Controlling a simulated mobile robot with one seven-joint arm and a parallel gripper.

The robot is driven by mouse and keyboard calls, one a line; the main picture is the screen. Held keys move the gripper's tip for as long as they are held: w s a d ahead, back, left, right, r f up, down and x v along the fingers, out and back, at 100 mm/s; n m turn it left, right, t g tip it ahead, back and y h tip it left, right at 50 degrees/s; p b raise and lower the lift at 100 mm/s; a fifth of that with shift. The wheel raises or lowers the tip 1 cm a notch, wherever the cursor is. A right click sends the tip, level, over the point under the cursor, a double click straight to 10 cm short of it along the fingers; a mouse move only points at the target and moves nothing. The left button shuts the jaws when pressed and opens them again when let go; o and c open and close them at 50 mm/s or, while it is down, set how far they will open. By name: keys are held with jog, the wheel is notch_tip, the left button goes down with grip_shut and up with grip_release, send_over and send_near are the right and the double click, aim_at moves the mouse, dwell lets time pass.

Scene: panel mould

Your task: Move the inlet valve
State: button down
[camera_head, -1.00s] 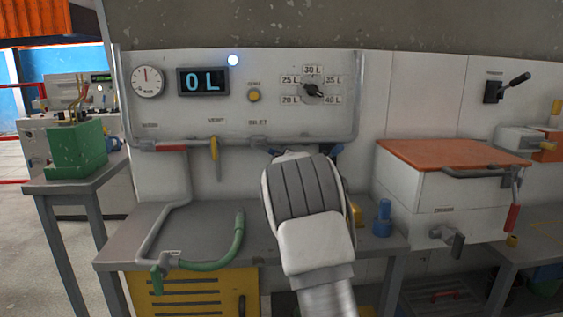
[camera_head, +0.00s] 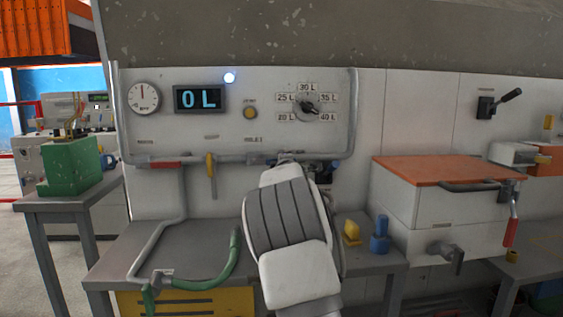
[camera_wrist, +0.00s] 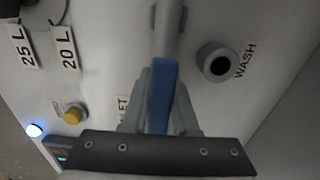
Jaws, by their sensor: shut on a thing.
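The inlet valve shows in the wrist view as a blue lever handle (camera_wrist: 160,85) in front of a grey pipe. My gripper (camera_wrist: 160,115) is shut on this handle, with a finger on each side. An INLET label is partly hidden behind a finger in the wrist view. In the head view my white and grey wrist hides the grip, below and right of the INLET label (camera_head: 253,139) on the panel (camera_head: 210,125). The display (camera_head: 199,98) reads 0 L. The dial knob (camera_head: 307,107) is at the upper right of the panel.
A yellow lever (camera_head: 211,168) and a red handle (camera_head: 165,164) are on the pipe to the left. A black port (camera_wrist: 217,62) marked WASH is close right of my gripper. A green hose (camera_head: 236,250), yellow block (camera_head: 351,232) and blue part (camera_head: 380,238) are on the bench.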

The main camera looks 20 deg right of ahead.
jog(key=shift+r, duration=0.35)
jog(key=c, duration=0.8)
grip_release()
jog(key=shift+o, duration=0.6)
jog(key=shift+f, duration=0.2)
jog(key=v, duration=1.7)
jog(key=shift+s+p, duration=0.2)
jog(key=shift+p, duration=0.15)
